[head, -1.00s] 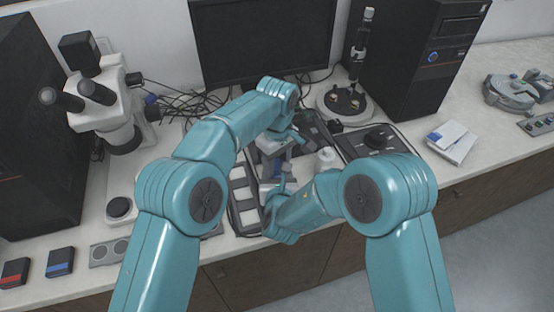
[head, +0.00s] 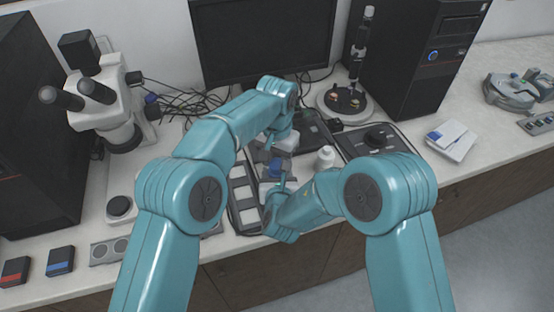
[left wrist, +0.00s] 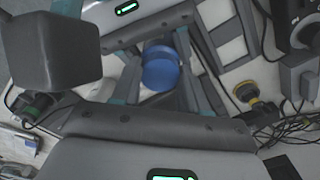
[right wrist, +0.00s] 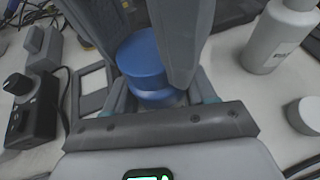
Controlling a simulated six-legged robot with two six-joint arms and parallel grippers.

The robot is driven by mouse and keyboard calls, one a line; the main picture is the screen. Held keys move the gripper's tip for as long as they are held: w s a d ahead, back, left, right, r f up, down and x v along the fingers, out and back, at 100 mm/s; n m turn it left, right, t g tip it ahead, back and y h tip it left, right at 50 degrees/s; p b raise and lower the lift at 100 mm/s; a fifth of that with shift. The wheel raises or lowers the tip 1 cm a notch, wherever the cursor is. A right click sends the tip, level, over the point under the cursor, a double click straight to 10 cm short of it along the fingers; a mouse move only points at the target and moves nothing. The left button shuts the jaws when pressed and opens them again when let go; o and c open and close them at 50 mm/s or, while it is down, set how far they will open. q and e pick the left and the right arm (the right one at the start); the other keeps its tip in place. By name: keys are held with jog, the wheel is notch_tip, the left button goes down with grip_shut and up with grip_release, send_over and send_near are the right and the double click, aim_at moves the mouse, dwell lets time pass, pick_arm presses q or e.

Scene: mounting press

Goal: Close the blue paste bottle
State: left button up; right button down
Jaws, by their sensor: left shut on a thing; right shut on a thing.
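My left gripper (left wrist: 162,65) is shut on the blue cap from above. My right gripper (right wrist: 163,95) is shut around the body below it. The cap sits on or right at the bottle's top; whether it is fully seated I cannot tell. In the head view the blue cap (head: 275,170) is small, between the left gripper (head: 275,164) and the right gripper (head: 281,188), partly covered by fingers.
A white bottle (head: 326,157) stands just right of the grippers, with a loose white cap (right wrist: 305,115) near it. A tray with pale squares (head: 243,195) lies to the left. A black-topped device (head: 376,138) is at the right, a microscope (head: 108,110) at the far left.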

pick_arm(q)
jog(key=o, duration=1.2)
jog(key=shift+c, duration=0.2)
jog(key=shift+r, duration=2.25)
jog(key=shift+c, duration=0.4)
